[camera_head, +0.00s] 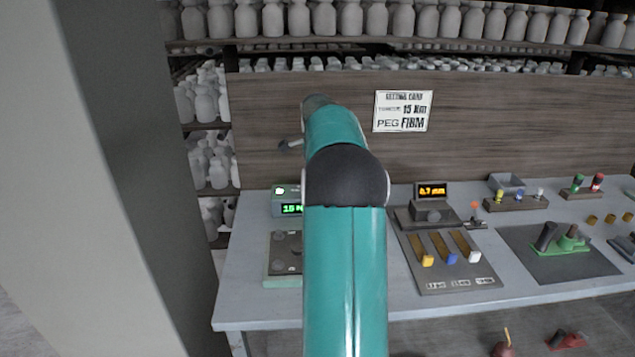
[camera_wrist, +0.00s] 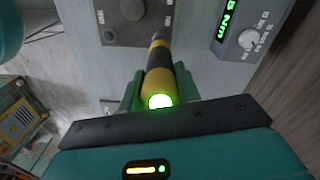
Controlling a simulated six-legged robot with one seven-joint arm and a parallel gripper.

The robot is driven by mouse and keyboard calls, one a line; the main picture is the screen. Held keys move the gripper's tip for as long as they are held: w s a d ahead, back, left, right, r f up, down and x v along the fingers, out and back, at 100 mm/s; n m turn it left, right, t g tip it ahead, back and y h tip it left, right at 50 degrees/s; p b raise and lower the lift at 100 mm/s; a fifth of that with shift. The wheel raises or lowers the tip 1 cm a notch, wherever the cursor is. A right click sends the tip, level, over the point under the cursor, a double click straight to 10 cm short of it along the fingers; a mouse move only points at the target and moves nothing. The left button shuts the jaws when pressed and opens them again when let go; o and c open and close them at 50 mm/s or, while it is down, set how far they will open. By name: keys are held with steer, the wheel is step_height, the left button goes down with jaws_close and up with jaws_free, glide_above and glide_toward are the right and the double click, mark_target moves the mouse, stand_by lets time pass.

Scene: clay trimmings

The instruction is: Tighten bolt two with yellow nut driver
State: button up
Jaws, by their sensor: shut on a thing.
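My gripper (camera_wrist: 158,92) is shut on the yellow nut driver (camera_wrist: 160,75), a yellow-and-black handle with a lit green end towards the wrist camera. The driver's far end points at a grey plate (camera_wrist: 180,15) with round bolt-like parts (camera_wrist: 107,35) and small labels. Whether its tip sits on a bolt is hidden. In the head view the plate (camera_head: 283,264) lies on the bench left of my arm, partly covered by it. My gripper and the driver are hidden behind my arm there. A display box (camera_head: 288,201) behind the plate glows green; in the wrist view it reads Nm beside a knob (camera_wrist: 249,38).
A slider panel (camera_head: 450,280), an orange 0.7 mm display (camera_head: 432,191), pegs in a block (camera_head: 516,203) and a dark mat (camera_head: 555,262) stand right of my arm. A grey pillar (camera_head: 100,150) is at left.

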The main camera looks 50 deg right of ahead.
steer(key=shift+a+f, duration=0.1)
steer(key=shift+f, duration=0.95)
stand_by(3.5)
steer(key=shift+r, duration=3.3)
